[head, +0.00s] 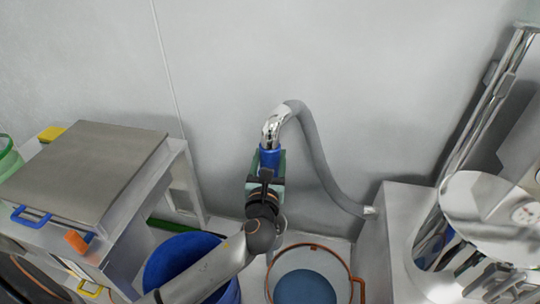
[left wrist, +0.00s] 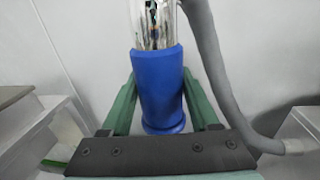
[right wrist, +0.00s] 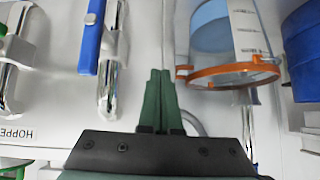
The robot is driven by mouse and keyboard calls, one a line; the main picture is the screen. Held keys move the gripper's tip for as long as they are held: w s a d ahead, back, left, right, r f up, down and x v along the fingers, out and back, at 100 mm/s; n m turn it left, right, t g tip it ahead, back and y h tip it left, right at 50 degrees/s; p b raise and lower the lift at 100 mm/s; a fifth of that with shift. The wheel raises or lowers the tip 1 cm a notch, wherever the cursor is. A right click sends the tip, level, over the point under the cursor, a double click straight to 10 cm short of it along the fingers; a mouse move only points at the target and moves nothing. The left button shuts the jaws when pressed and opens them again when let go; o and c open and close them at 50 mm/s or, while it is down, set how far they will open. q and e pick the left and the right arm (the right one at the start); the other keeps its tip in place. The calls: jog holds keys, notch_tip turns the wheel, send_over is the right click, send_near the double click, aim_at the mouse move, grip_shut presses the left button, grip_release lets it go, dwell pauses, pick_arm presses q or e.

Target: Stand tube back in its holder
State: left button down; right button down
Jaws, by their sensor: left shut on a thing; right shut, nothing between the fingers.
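The tube is a shiny bent metal pipe (head: 275,124) with a blue grip sleeve (head: 270,158) and a grey hose (head: 318,160) running from its upper end. My left gripper (head: 268,172) is shut on the blue sleeve and holds the tube upright in front of the wall. In the left wrist view, the sleeve (left wrist: 161,90) sits between the green fingers, with the metal pipe (left wrist: 155,22) above it. My right gripper (right wrist: 160,80) is shut and empty in the right wrist view. I cannot pick out the holder with certainty.
A grey-topped bench (head: 90,165) stands left, with a blue bin (head: 185,262) beside it. An orange-rimmed vessel (head: 306,285) stands below the tube. A white cabinet (head: 398,240) takes the hose end. Metal equipment (head: 480,215) is at right. The right wrist view shows a blue-handled metal pipe (right wrist: 92,38).

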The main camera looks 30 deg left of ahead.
pick_arm(q)
jog(key=shift+r, duration=0.1)
jog(key=shift+c, duration=0.3)
grip_release()
jog(key=shift+f, duration=0.2)
jog(key=shift+s, duration=0.1)
jog(key=shift+s+d, duration=0.15)
jog(key=shift+s, duration=0.1)
jog(key=p+v, duration=0.2)
jog(key=v, duration=0.9)
jog(key=shift+s+p, duration=0.3)
jog(key=shift+s, duration=0.1)
jog(key=shift+r, duration=0.1)
